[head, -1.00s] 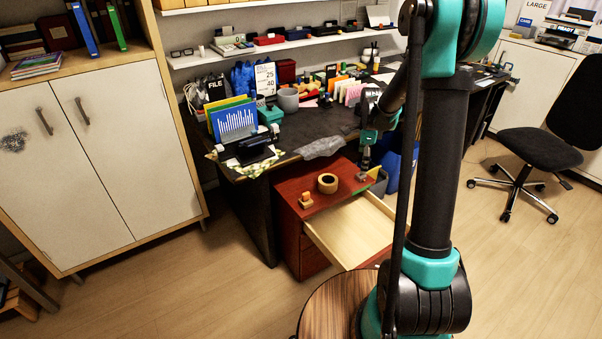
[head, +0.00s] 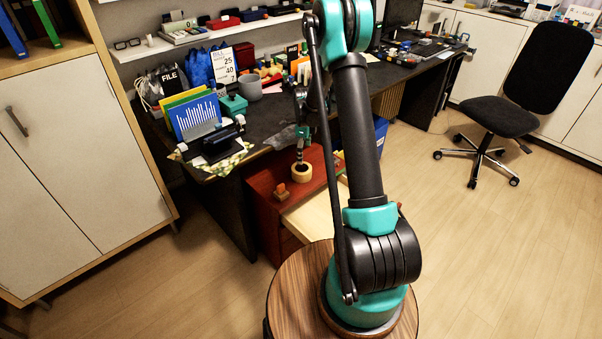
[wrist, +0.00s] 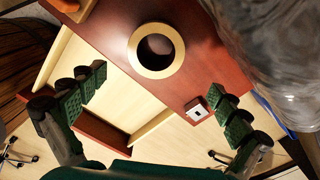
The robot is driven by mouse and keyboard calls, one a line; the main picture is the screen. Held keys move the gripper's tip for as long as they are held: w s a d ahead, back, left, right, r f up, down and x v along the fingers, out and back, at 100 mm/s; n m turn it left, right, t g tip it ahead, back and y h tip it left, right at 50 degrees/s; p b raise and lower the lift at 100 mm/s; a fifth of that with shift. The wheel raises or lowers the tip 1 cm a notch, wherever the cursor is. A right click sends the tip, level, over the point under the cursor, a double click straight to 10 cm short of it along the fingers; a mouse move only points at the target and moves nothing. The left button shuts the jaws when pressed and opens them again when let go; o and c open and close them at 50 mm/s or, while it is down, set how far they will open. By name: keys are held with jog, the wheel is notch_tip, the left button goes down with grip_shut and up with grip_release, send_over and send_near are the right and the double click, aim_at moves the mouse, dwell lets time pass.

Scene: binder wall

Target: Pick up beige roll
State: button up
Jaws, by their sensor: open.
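The beige roll (head: 301,172) lies flat on the red drawer cabinet, beside the desk. In the wrist view the roll (wrist: 134,47) is a pale ring with a dark hole, at the top, just beyond the space between my fingers. My gripper (wrist: 158,100) is open and empty, with its green padded fingers wide apart. In the head view my gripper (head: 301,153) is right above the roll, and its fingers are too small to make out there.
The cabinet (head: 262,182) has an open pale drawer (head: 308,217) in front. A wooden stamp (head: 282,192) stands near the roll. Crumpled clear plastic (head: 281,138) lies on the desk edge; a small white-faced block (wrist: 197,110) shows near my right finger.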

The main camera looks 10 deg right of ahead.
send_near(304, 170)
jog(key=shift+s+a+f, duration=0.2)
jog(key=shift+s+f, duration=0.85)
jog(key=shift+s, duration=0.1)
jog(key=shift+s+a+f, duration=0.1)
jog(key=shift+s+f, duration=0.1)
jog(key=shift+f, duration=1.15)
jog(key=shift+s+a+f, duration=0.1)
jog(key=shift+s+f, duration=0.05)
jog(key=shift+f, duration=1.15)
jog(key=c, duration=1.3)
jog(key=shift+r, duration=0.15)
